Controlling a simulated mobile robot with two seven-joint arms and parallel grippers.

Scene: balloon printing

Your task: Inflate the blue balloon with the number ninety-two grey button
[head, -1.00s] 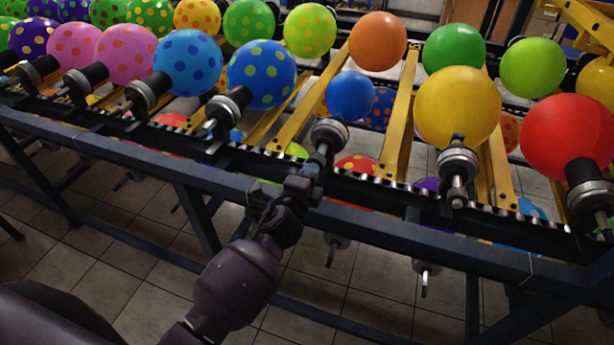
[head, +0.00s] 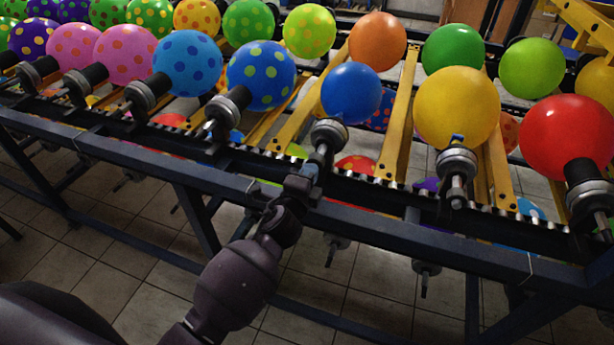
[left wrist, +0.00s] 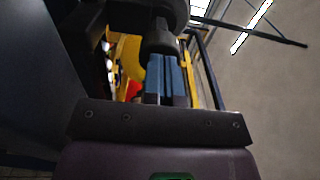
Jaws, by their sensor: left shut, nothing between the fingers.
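The plain blue balloon (head: 351,92) sits on a nozzle with a light metal collar (head: 329,133) in the front row in the head view. My left gripper (head: 312,168) is just below that nozzle, its tips at or very near the lower end of the fitting. It is shut with nothing between the fingers. In the left wrist view my blue fingertips (left wrist: 166,75) are together, close to a dark rounded part (left wrist: 160,18). I cannot make out a grey button or the number ninety-two. My right gripper is not in view.
A yellow balloon (head: 457,107) and a red balloon (head: 567,137) stand to the right on the same rack. A spotted blue balloon (head: 261,75) is to the left. The dark front rail (head: 420,235) runs under the nozzles. Tiled floor lies below.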

